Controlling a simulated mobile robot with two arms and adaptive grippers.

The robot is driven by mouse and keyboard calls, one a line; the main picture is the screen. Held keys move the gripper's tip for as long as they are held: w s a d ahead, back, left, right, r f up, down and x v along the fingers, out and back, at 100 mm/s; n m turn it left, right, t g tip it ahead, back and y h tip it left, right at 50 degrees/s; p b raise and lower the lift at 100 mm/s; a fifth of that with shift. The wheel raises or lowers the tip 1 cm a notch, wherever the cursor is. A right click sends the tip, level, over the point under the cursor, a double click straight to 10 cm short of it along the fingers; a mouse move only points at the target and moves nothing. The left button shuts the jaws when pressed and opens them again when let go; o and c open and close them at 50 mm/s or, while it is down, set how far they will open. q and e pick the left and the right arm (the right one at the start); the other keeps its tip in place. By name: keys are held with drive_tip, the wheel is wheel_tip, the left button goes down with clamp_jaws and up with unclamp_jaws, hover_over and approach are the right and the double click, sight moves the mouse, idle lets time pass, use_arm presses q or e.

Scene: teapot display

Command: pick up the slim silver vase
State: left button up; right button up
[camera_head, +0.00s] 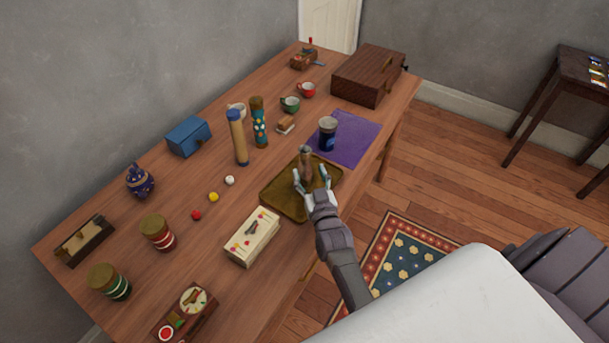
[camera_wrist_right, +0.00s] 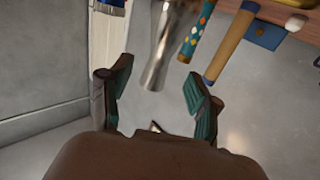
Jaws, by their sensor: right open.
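The slim silver vase (camera_head: 306,162) stands upright on a brownish-gold tray (camera_head: 268,194) on the wooden table. Its lower part is partly hidden by my right gripper (camera_head: 312,178). That gripper is open, with its two fingers spread on the near side of the vase. In the right wrist view the vase (camera_wrist_right: 165,45) looks shiny grey and appears ahead of the open fingertips (camera_wrist_right: 159,73), roughly in line with the gap between them. I cannot tell whether a finger touches it. My left gripper is not in view.
A dark blue canister (camera_head: 327,135) on a purple cloth (camera_head: 358,138) stands just behind the tray. A cream box (camera_head: 252,237) lies in front of it to the left. A tan cylinder (camera_head: 238,140) and a patterned cylinder (camera_head: 259,122) stand upright further back. Small balls lie left of the tray.

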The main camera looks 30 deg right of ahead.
sight(306, 163)
drive_tip(key=shift+w+d, duration=0.1)
drive_tip(key=shift+w, duration=0.2)
drive_tip(key=b+x, duration=0.1)
drive_tip(key=x, duration=0.1)
drive_tip(key=b+x, duration=0.2)
drive_tip(key=x, duration=0.1)
drive_tip(key=shift+d+f, duration=0.1)
drive_tip(key=shift+f, duration=0.1)
drive_tip(key=shift+w, duration=0.15)
drive_tip(key=shift+r, duration=0.15)
drive_tip(key=shift+c, duration=0.9)
clamp_jaws()
